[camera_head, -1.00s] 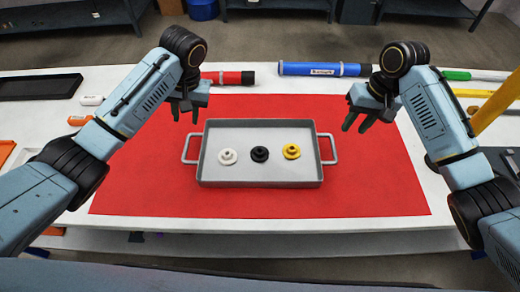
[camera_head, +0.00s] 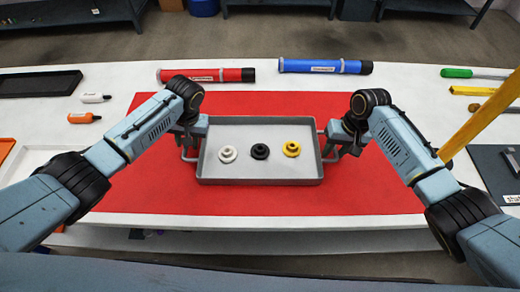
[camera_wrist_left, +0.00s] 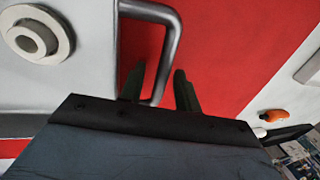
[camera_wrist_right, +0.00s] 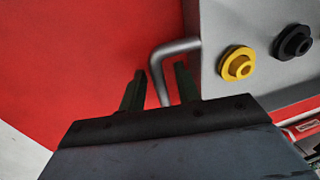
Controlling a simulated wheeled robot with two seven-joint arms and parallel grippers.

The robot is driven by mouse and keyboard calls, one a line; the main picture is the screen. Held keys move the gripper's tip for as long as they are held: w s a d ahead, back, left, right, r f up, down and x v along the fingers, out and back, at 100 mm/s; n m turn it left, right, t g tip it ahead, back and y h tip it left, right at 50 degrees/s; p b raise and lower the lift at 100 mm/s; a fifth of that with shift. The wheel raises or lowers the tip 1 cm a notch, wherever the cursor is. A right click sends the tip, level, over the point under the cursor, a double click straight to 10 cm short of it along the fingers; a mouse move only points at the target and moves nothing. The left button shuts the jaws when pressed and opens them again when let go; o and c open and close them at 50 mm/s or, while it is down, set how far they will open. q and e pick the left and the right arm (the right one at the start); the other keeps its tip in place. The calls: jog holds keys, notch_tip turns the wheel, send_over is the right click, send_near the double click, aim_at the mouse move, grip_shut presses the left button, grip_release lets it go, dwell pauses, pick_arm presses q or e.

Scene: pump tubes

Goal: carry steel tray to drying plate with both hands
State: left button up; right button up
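The grey steel tray (camera_head: 260,174) lies flat on the red mat, with a loop handle at each end. It carries a white (camera_head: 228,154), a black (camera_head: 260,151) and a yellow flanged part (camera_head: 292,149). My left gripper (camera_head: 188,146) is at the left handle; in the left wrist view its open fingers (camera_wrist_left: 160,88) stand on either side of the handle bar (camera_wrist_left: 167,55). My right gripper (camera_head: 337,148) is at the right handle; in the right wrist view its open fingers (camera_wrist_right: 160,88) stand on either side of the bar (camera_wrist_right: 172,48). I cannot tell which surface is the drying plate.
Red (camera_head: 207,75) and blue tubes (camera_head: 325,66) lie behind the red mat (camera_head: 270,103). A black tray (camera_head: 38,84) is at the back left. A dark plate (camera_head: 490,166) and a yellow post (camera_head: 482,118) are at the right. Two small bottles (camera_head: 84,118) lie at the left.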

pick_arm(q)
jog(key=shift+f, duration=0.25)
pick_arm(e)
jog(key=shift+f, duration=0.2)
pick_arm(q)
grip_shut()
pick_arm(e)
grip_shut()
jog(key=shift+r, duration=0.1)
